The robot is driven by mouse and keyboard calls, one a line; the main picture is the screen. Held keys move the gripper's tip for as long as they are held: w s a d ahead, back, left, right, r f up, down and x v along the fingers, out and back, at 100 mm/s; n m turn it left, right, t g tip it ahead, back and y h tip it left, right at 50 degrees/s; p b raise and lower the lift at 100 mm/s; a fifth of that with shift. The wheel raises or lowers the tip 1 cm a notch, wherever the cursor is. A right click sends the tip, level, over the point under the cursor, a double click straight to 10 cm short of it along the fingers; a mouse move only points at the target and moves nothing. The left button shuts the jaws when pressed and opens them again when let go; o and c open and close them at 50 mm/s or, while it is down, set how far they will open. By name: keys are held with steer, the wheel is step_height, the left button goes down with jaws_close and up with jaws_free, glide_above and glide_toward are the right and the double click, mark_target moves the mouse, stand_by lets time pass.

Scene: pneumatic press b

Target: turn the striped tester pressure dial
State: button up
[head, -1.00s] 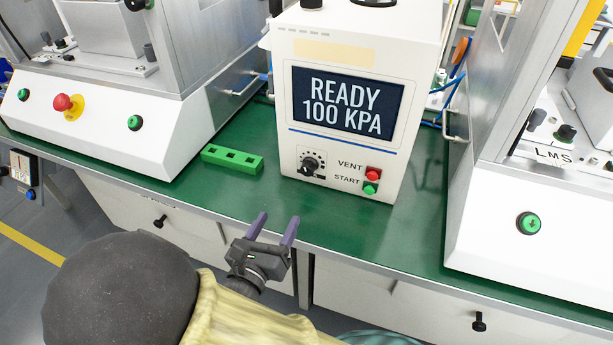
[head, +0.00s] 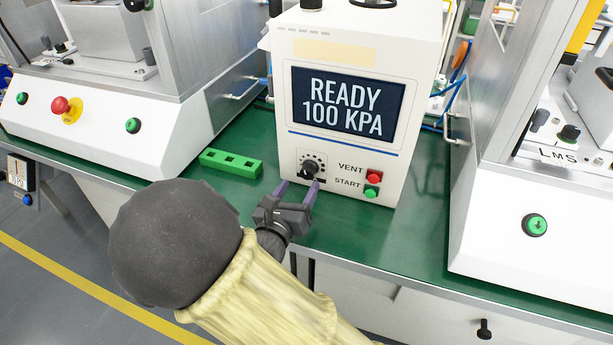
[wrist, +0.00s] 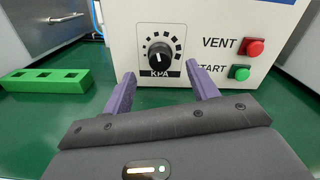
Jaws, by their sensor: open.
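The tester (head: 410,60) is a white box with a blue stripe across its front, standing on the green bench. Its screen (head: 347,103) reads "READY 100 KPA". The black pressure dial (head: 309,167) sits low on the front, ringed by black marks; it also shows in the wrist view (wrist: 160,54) above the label "KPA". Its pointer is up, slightly left. My gripper (head: 297,186) is open, with purple fingers pointing at the tester. In the wrist view its fingertips (wrist: 158,76) are left and right of the dial, lower and apart from it. Nothing is between them.
Right of the dial are a red VENT button (head: 374,177) and a green START button (head: 371,192). A green block with square holes (head: 230,163) lies on the bench to the left. White machine housings stand on both sides. Green bench (head: 420,230) is bare in front of the tester.

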mark_target(306, 174)
steer(key=b+x, duration=0.1)
steer(key=x, duration=0.5)
steer(key=shift+w, duration=0.1)
steer(key=c, duration=1)
